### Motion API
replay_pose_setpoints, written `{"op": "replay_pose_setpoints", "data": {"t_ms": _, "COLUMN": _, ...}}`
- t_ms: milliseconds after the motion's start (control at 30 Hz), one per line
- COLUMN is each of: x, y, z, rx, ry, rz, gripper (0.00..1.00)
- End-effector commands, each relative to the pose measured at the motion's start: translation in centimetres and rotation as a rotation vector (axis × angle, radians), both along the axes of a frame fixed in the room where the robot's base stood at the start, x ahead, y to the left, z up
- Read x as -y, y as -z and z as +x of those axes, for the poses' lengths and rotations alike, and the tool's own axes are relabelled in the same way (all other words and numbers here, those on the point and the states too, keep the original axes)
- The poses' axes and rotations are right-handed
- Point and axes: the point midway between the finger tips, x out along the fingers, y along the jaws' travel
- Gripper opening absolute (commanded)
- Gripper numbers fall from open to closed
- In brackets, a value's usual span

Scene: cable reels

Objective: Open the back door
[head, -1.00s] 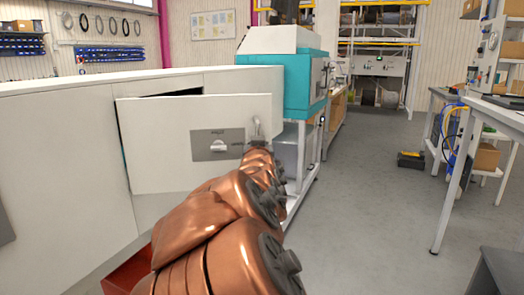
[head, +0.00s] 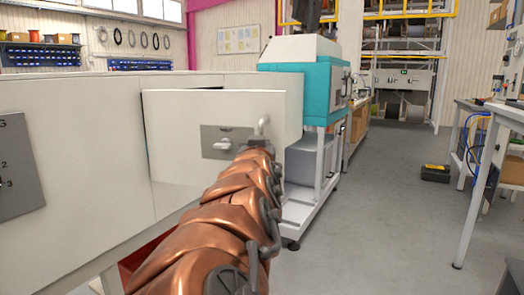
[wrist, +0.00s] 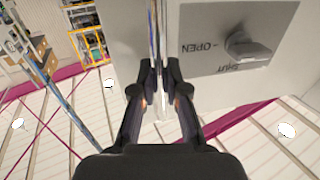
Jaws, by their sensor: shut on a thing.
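The door (head: 225,110) is a flat white panel on the white cabinet, standing out from its face. It carries a grey plate with a turn knob (head: 223,145) and an upright metal handle (head: 263,126) near its right edge. In the wrist view the plate (wrist: 215,60) is marked OPEN and SHUT, seen upside down. My gripper (wrist: 160,85) has its two fingers on either side of the metal handle (wrist: 157,35), shut on it. In the head view my copper-coloured arm reaches to the handle and hides the gripper and the door's lower part.
The white cabinet (head: 70,140) runs along the left, with a numbered grey plate (head: 18,165). A teal and white machine (head: 305,82) on a frame stands beyond the door. Open grey floor (head: 385,220) lies to the right, with a yellow-black case (head: 435,173) and benches beyond.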

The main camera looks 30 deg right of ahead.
Motion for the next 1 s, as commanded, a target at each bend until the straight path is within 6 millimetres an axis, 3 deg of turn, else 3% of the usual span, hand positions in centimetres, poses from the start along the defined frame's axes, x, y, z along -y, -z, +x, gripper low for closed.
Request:
{"op": "replay_pose_setpoints", "data": {"t_ms": 467, "x": -0.51, "y": -0.14, "z": -0.12, "rx": 0.001, "ry": -0.001, "rz": -0.001, "gripper": 0.00}}
{"op": "replay_pose_setpoints", "data": {"t_ms": 500, "x": -0.51, "y": -0.14, "z": -0.12, "rx": 0.001, "ry": -0.001, "rz": -0.001, "gripper": 0.17}}
{"op": "replay_pose_setpoints", "data": {"t_ms": 700, "x": -0.48, "y": -0.08, "z": -0.11, "rx": 0.000, "ry": -0.001, "rz": 0.000, "gripper": 0.38}}
{"op": "replay_pose_setpoints", "data": {"t_ms": 1000, "x": -0.38, "y": -0.06, "z": -0.10, "rx": 0.000, "ry": 0.001, "rz": 0.000, "gripper": 0.39}}
